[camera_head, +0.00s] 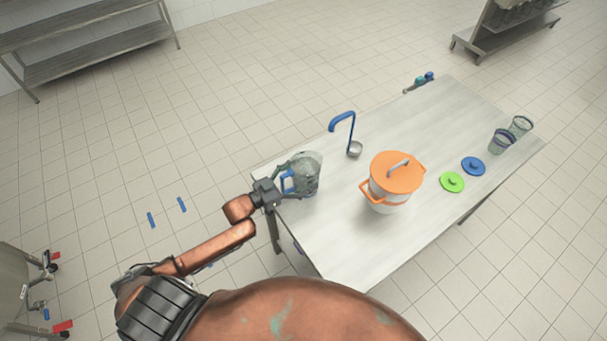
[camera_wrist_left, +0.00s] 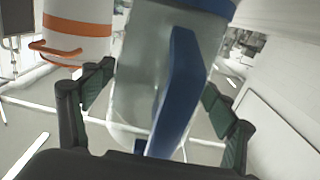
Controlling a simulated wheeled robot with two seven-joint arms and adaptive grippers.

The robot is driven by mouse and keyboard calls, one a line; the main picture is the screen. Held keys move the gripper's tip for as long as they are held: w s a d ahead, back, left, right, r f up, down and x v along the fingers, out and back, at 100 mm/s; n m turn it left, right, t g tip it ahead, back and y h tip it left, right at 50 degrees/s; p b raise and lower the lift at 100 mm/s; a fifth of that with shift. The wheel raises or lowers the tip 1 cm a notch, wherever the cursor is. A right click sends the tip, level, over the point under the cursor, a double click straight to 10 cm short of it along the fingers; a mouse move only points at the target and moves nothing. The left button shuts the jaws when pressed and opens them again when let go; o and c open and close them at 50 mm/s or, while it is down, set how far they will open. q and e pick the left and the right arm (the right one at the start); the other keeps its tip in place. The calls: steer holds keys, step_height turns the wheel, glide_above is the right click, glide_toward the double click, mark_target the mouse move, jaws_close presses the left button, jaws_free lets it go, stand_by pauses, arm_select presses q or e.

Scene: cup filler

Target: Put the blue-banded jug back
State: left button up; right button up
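The blue-banded jug (camera_head: 306,176) is clear, with a blue handle, at the table's left edge in the head view. In the left wrist view the jug (camera_wrist_left: 143,75) fills the middle, its blue handle (camera_wrist_left: 178,90) facing my wrist and a blue band at its top. My left gripper (camera_head: 283,184) has its fingers on either side of the jug. In the wrist view the fingertips (camera_wrist_left: 158,82) appear to press on both its sides. I cannot tell whether its base touches the table. My right gripper is not in view.
On the table (camera_head: 350,245) stand an orange-lidded white pot (camera_head: 390,200), a blue-handled ladle (camera_head: 351,135), green (camera_head: 452,182) and blue (camera_head: 473,166) lids, and two clear cups (camera_head: 501,142) at the far right. Steel shelves (camera_head: 90,55) stand at the back left. The table's front part is clear.

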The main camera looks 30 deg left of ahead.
arm_select(q)
steer(key=shift+o, duration=1.1)
steer(key=v, duration=1.2)
steer(key=shift+a, duration=0.1)
